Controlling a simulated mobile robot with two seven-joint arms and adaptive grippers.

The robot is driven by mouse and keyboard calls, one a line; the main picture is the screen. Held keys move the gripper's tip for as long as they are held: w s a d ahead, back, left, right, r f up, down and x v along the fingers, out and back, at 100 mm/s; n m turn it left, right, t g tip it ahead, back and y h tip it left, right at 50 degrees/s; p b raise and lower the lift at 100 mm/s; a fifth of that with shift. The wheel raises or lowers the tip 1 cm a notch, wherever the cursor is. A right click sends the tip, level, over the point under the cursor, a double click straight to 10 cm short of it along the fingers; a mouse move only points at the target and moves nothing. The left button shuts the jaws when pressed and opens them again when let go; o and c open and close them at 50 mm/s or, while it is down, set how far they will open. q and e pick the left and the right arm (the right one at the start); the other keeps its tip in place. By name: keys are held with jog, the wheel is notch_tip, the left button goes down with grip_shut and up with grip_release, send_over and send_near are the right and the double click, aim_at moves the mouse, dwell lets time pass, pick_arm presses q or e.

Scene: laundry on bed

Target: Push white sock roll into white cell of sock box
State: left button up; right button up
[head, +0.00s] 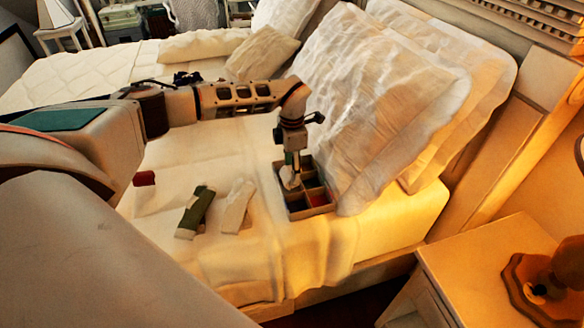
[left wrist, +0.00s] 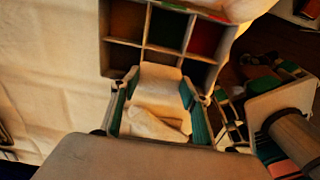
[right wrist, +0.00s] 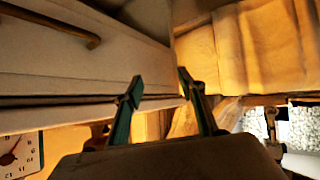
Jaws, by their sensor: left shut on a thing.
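The sock box (head: 289,208) is a divided box on the bed, against the pillows. My left gripper (head: 290,170) points down at its left cells. The left wrist view shows the box's rim (left wrist: 103,42) and its coloured cells, with brown, green and red interiors. The left gripper (left wrist: 157,92) is shut on the white sock roll (left wrist: 155,122), which shows between its fingers at the near row of cells. The roll's lower end is hidden, so its depth in the cell cannot be told. My right gripper (right wrist: 160,92) is open and empty, away from the box.
A green sock (head: 195,212), a white sock (head: 238,205) and a red sock (head: 145,178) lie on the bed, left of the box. Large pillows (head: 375,90) stand close behind the box. A nightstand (head: 490,265) is at the right; its drawer front (right wrist: 80,55) is near my right gripper.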

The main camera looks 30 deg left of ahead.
pick_arm(q)
jog(key=shift+f, duration=0.6)
dwell(0.3)
jog(key=shift+f+b, duration=0.5)
jog(key=shift+f, duration=0.25)
jog(key=shift+f, duration=0.75)
jog(key=shift+r, duration=0.1)
dwell(0.7)
dwell(0.5)
